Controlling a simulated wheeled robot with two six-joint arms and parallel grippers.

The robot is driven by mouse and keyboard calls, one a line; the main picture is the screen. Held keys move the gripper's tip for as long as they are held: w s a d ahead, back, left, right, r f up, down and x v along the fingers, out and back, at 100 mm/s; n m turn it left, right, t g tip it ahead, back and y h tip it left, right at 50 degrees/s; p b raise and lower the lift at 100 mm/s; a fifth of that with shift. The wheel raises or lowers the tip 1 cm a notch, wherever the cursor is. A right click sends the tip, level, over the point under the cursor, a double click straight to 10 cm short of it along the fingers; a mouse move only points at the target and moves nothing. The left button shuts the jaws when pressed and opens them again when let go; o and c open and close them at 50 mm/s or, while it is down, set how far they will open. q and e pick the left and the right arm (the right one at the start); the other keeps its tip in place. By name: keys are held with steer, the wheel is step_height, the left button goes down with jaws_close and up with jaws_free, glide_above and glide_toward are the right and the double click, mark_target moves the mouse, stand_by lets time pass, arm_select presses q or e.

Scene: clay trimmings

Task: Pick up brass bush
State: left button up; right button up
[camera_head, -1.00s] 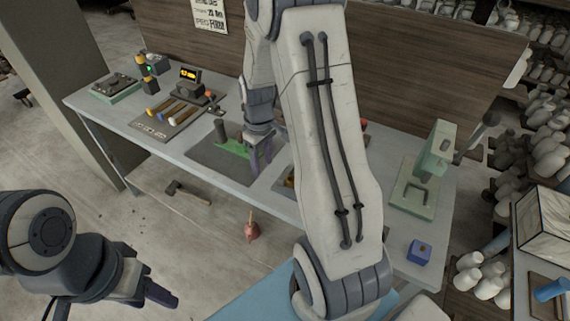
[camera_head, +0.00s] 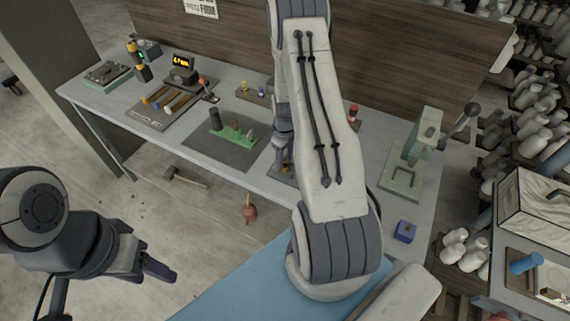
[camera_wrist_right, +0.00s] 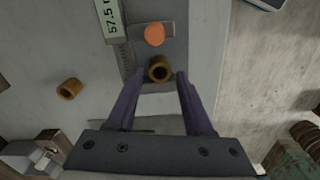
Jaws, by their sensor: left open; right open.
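A brass bush (camera_wrist_right: 159,70), a short ring with a dark hole, stands upright on a grey strip in the right wrist view. My right gripper (camera_wrist_right: 158,77) is open, with its purple fingers pointing towards this bush, one on either side in the picture. I cannot tell the height gap. A second brass-coloured ring (camera_wrist_right: 70,89) lies to the left, outside the fingers. In the head view my right gripper (camera_head: 284,160) is over the bench, mostly hidden by my forearm. My left gripper (camera_head: 158,267) is open and empty, away from the bench at lower left.
An orange disc (camera_wrist_right: 154,35) lies just beyond the bush, beside a gauge with a "57.5" display (camera_wrist_right: 112,18). A green part (camera_head: 232,134) lies on a dark mat left of my right gripper. A green press (camera_head: 412,160) and blue block (camera_head: 405,231) stand to the right.

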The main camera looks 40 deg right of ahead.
steer(key=shift+f, duration=1.15)
jaws_close()
steer(key=shift+r, duration=0.1)
